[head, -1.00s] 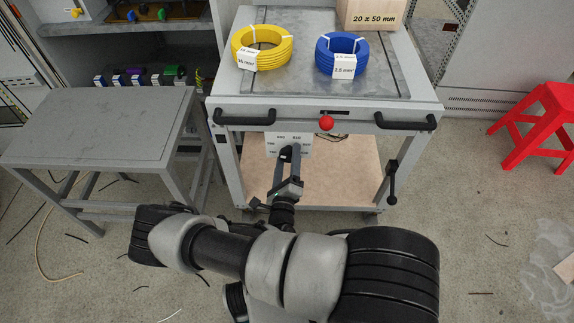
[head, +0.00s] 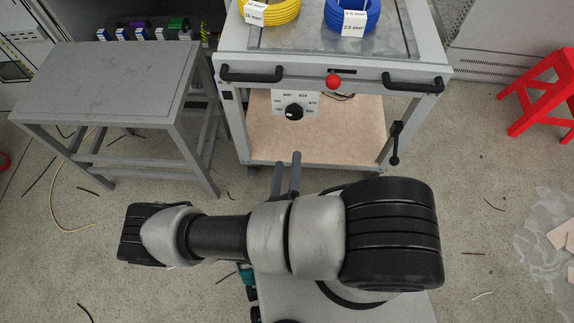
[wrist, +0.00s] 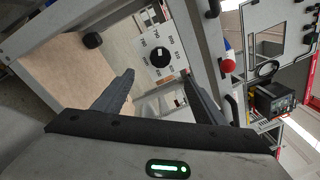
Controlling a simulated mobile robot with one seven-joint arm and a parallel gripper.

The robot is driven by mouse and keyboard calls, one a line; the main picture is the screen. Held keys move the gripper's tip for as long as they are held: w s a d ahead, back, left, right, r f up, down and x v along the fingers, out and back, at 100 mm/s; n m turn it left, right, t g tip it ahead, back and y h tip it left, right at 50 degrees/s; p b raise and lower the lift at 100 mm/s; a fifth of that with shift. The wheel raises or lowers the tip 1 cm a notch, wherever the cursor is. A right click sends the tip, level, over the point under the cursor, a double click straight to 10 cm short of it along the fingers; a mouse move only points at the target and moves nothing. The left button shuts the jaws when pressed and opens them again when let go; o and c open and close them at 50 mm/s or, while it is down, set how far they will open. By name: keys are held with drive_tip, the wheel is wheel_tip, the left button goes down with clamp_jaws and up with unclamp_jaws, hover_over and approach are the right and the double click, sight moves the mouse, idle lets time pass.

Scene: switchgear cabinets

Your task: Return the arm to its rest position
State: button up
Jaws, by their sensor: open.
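My gripper (head: 286,158) shows in the head view as two dark parallel fingers in front of the cart, with a gap between them. It is open and empty. In the wrist view the gripper (wrist: 157,74) has its fingers well apart, and the dial plate shows between and beyond them. The black dial knob (head: 294,112) sits on a white marked plate under the cart's top; it also shows in the wrist view (wrist: 160,57). The fingers are apart from the knob. My folded arm covers the lower middle of the head view.
The cart (head: 330,68) carries a yellow cable coil (head: 270,11) and a blue coil (head: 352,16); a red knob (head: 333,81) and a crank handle (head: 396,143) stick out in front. A grey table (head: 105,78) stands left, a red stool (head: 540,95) right.

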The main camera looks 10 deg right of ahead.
drive_tip(key=shift+s, duration=0.1)
idle(0.5)
drive_tip(key=s+d+r+n+g+y+p, duration=0.1)
drive_tip(key=r+n+g+p, duration=0.3)
drive_tip(key=r, duration=1.9)
drive_tip(key=s+d+r+n+g+y+p, duration=0.2)
drive_tip(key=r+n+p, duration=0.9)
drive_tip(key=r, duration=1.1)
drive_tip(key=s+d+r+n+g+y+p, duration=0.2)
drive_tip(key=r+n+g+p, duration=0.4)
drive_tip(key=r+n, duration=0.7)
wheel_tip(320, 180, up, 11)
drive_tip(key=shift+s+d+f+y+p, duration=0.2)
drive_tip(key=shift+s+y+p, duration=0.3)
drive_tip(key=shift+p, duration=0.75)
drive_tip(key=shift+s, duration=0.1)
